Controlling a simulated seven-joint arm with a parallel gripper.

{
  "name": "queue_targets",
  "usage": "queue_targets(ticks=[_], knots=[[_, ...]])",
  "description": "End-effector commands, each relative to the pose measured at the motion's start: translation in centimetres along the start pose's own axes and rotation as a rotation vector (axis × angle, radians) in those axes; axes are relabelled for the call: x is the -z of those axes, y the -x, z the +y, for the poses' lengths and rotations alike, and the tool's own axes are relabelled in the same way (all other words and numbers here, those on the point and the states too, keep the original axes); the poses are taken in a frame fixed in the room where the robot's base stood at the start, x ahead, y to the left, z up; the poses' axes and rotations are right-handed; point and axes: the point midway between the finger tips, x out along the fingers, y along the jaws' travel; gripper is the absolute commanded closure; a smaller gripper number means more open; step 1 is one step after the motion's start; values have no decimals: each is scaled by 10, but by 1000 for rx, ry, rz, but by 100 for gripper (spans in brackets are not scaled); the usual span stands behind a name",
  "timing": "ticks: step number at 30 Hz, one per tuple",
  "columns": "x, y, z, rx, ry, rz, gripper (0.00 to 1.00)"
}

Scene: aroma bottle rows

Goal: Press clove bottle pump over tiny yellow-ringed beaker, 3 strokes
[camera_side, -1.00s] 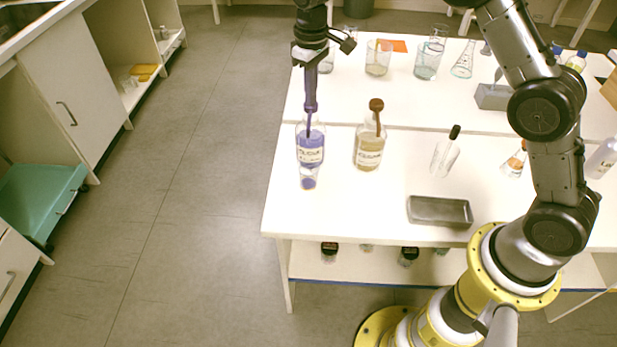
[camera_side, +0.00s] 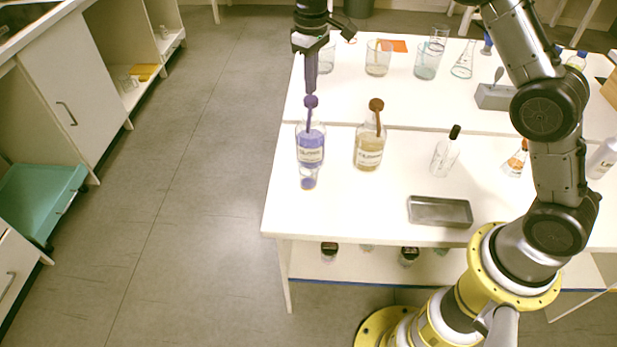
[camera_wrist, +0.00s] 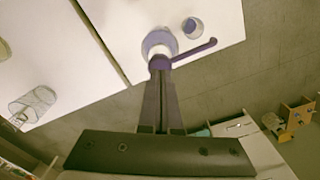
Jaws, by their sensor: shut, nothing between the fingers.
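A clear bottle of purple liquid (camera_side: 310,150) with a purple pump head (camera_side: 311,102) stands upright near the left table edge. Its label is too small to read surely. A tiny beaker (camera_side: 308,178) with some purple liquid stands just in front of it; I cannot make out a yellow ring. In the wrist view the pump spout (camera_wrist: 190,53) reaches out near the beaker (camera_wrist: 193,27). My gripper (camera_side: 311,91) is shut and empty, pointing down, fingertips just above the pump head. Whether they touch it is unclear. The fingertips also show in the wrist view (camera_wrist: 160,78).
A similar bottle of yellowish liquid (camera_side: 369,152) with a brown pump stands close on the right. A capped bottle (camera_side: 445,153), a metal tray (camera_side: 410,217) and a flask with orange (camera_side: 516,160) stand farther right. Several beakers line the back. The table front left is clear.

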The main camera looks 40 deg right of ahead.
Motion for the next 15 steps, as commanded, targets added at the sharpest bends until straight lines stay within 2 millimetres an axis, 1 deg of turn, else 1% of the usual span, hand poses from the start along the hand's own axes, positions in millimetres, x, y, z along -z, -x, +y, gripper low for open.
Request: queue_targets(ticks=[9, 15], knots=[[0, 0, 0, 0, 0, 0, 100], [0, -6, 0, 0, 0, -2, 100]])
